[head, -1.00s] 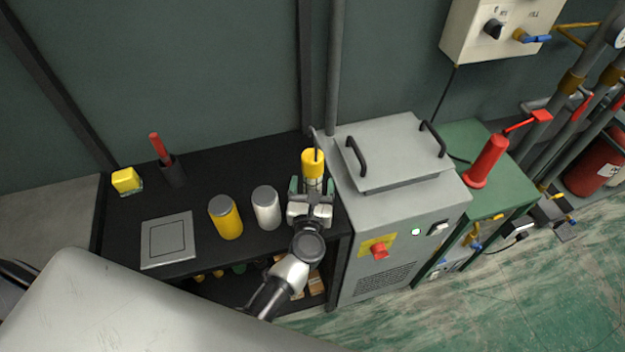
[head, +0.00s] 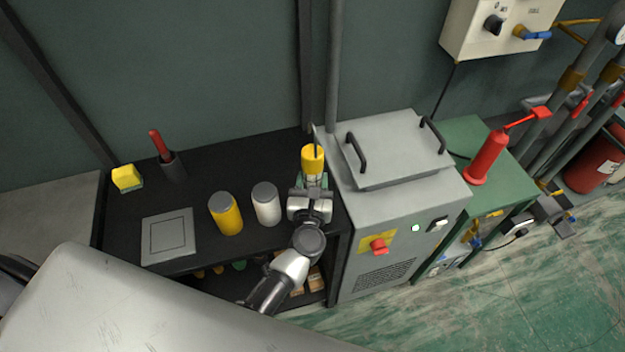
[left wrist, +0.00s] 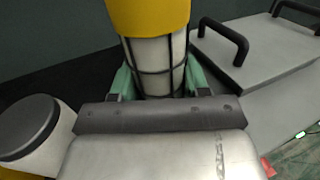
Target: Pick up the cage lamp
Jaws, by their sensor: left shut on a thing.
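The cage lamp (head: 312,159) stands upright at the right end of the black bench, with a yellow top and a hook above it. In the left wrist view its white body in a dark wire cage (left wrist: 156,62) shows under the yellow part. My left gripper (head: 312,182) is shut on the cage lamp, its green fingers (left wrist: 155,82) on both sides of the cage. The lamp's lower end is hidden behind the gripper. My right gripper is not in view.
A white can (head: 266,205) and a yellow can (head: 226,215) stand left of my gripper. A grey plate (head: 167,237), a yellow block (head: 126,178) and a red-handled tool in a cup (head: 172,165) are farther left. A grey machine (head: 395,200) stands close on the right.

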